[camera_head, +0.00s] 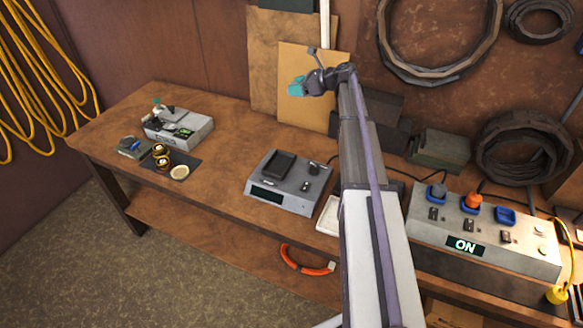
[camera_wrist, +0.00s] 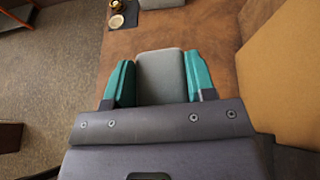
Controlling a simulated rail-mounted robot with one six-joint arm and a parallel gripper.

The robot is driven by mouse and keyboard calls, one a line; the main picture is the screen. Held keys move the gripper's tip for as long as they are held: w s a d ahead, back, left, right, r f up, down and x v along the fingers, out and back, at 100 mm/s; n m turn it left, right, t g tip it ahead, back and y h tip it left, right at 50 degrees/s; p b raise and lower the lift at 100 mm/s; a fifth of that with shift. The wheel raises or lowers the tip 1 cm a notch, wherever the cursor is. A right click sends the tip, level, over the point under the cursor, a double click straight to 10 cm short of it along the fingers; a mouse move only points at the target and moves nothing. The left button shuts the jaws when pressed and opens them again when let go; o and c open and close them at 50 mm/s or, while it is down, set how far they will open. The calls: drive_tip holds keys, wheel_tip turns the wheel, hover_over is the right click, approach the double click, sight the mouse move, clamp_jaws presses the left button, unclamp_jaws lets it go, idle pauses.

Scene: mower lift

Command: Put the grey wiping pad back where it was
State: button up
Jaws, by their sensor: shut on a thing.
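My gripper (camera_head: 297,87) is held up above the workbench (camera_head: 112,118), in front of the brown boards at the wall. In the wrist view its two teal fingers (camera_wrist: 162,82) are shut on the grey wiping pad (camera_wrist: 162,72), one on each side. The pad is a plain grey block with rounded corners. In the head view I cannot make the pad out behind the fingers. A white shallow tray (camera_head: 328,216) stands on the bench beside the grey scale-like device (camera_head: 283,197), partly hidden by my arm.
At the bench's left are a grey instrument (camera_head: 178,130), a small green-grey item (camera_head: 134,147) and a dark mat (camera_head: 185,166) with brass pieces. A box with an ON display (camera_head: 483,245) stands at the right. Boards (camera_head: 307,88) lean behind. The bench between mat and scale is clear.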

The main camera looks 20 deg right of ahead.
drive_tip(key=b, duration=1.6)
hover_over(294, 147)
wheel_tip(294, 147, down, 21)
drive_tip(key=shift+m+t+h, duration=0.4)
drive_tip(key=shift+m, duration=0.1)
wheel_tip(294, 147, down, 10)
drive_tip(key=b, duration=1)
drive_tip(key=shift+f+b, duration=0.25)
drive_tip(key=shift+b, duration=0.1)
drive_tip(key=shift+r, duration=0.3)
drive_tip(key=shift+f, duration=0.3)
drive_tip(key=o, duration=1)
drive_tip(key=shift+r, duration=0.15)
drive_tip(key=shift+c, duration=0.2)
drive_tip(key=shift+s+d+r+p, duration=0.15)
drive_tip(key=shift+r+p, duration=0.2)
drive_tip(key=shift+p, duration=0.1)
drive_tip(key=p+v, duration=0.4)
drive_tip(key=v, duration=0.7)
drive_tip(key=shift+s+d, duration=0.2)
drive_tip(key=shift+s, duration=0.05)
